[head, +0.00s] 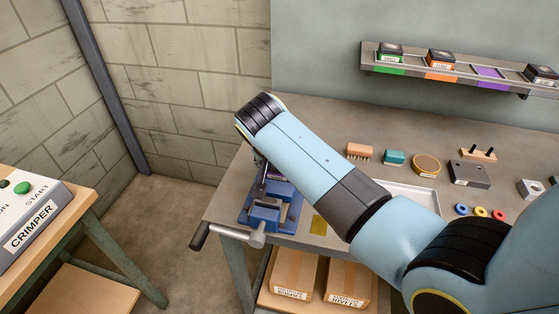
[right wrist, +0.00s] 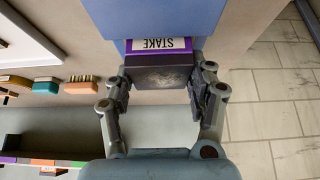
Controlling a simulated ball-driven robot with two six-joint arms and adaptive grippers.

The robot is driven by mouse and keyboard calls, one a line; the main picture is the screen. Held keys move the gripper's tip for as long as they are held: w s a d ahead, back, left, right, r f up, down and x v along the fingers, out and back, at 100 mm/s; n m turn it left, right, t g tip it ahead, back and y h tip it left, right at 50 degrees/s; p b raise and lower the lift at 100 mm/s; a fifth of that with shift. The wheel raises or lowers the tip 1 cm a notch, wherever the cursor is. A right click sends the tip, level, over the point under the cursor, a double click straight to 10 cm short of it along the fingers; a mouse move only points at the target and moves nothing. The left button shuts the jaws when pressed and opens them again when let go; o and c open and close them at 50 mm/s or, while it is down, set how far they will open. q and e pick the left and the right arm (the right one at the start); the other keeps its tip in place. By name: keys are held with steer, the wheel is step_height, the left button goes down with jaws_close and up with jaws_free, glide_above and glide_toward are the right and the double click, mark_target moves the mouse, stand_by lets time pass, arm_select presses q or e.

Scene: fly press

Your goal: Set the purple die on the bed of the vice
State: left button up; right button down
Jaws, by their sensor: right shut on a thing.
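The purple die (right wrist: 160,70) is a dark block with a purple band and a white STAKE label. My right gripper (right wrist: 162,84) is shut on it, one finger on each side. The blue vice (right wrist: 180,18) is right beyond the die in the right wrist view; I cannot tell whether they touch. In the head view the vice (head: 285,214) stands at the bench's left end, with its bar handle in front. My right arm reaches over it and hides the gripper and most of the die. My left gripper is not in view.
A wall rack (head: 460,75) holds several dies, with an empty purple-marked place (head: 488,72). A brush (head: 360,151), a teal block (head: 393,158), a round tin (head: 426,164) and a pale tray (head: 412,195) lie on the bench. The crimper (head: 32,215) stands at left.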

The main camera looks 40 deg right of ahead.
steer(key=shift+r+p, duration=0.15)
steer(key=shift+p, duration=0.4)
stand_by(0.9)
steer(key=shift+f, duration=0.55)
stand_by(1.1)
stand_by(0.7)
steer(key=shift+c, duration=1.8)
jaws_free()
steer(key=shift+s, duration=0.1)
steer(key=shift+a, duration=0.1)
steer(key=v, duration=0.7)
steer(key=shift+s+r, duration=0.1)
steer(key=shift+r, duration=0.1)
